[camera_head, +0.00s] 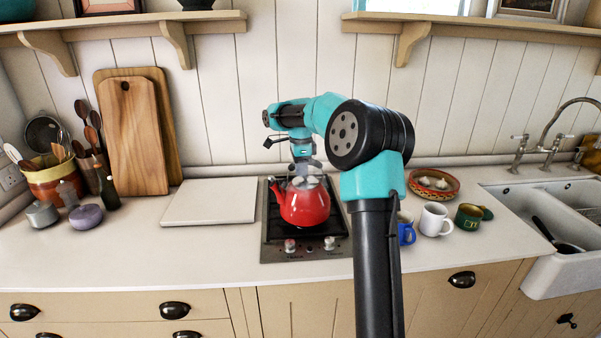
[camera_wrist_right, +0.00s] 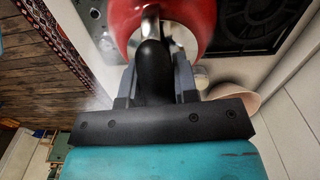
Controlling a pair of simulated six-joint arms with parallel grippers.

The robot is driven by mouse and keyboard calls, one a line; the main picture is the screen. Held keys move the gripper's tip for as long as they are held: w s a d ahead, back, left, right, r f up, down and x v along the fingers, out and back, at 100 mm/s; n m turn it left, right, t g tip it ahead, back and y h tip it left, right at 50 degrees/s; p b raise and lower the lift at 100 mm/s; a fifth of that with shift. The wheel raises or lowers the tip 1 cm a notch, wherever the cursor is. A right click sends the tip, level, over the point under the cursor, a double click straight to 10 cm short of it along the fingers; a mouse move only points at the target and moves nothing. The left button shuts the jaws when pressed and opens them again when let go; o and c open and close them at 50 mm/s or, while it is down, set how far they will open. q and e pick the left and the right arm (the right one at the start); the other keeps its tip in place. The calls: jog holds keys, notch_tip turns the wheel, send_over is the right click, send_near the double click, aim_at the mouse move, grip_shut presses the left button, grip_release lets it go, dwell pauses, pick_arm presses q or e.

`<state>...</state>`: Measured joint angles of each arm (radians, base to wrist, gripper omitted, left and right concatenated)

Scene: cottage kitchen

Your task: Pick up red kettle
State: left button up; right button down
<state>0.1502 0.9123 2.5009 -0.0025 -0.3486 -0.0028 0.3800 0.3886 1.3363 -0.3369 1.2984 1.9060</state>
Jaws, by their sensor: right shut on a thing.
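The red kettle (camera_head: 305,207) sits upright on or just above the black hob (camera_head: 271,229) in the middle of the counter; I cannot tell whether it touches. My right gripper (camera_head: 304,172) reaches down over the kettle's top from behind. In the right wrist view, the gripper (camera_wrist_right: 155,85) is shut on the kettle's black handle (camera_wrist_right: 153,60), with a finger on each side. The red kettle body (camera_wrist_right: 200,15) shows beyond the handle there. My left gripper is not in view.
A white board (camera_head: 210,201) lies left of the hob. Wooden cutting boards (camera_head: 133,135) lean on the wall.

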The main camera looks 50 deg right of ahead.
jog(key=shift+a+r, duration=0.1)
jog(key=shift+r, duration=0.65)
jog(key=s+a+r, duration=0.1)
jog(key=s+a, duration=0.9)
jog(key=a, duration=0.1)
jog(key=shift+s+a+r, duration=0.15)
jog(key=shift+s+a, duration=0.05)
jog(key=shift+a, duration=0.15)
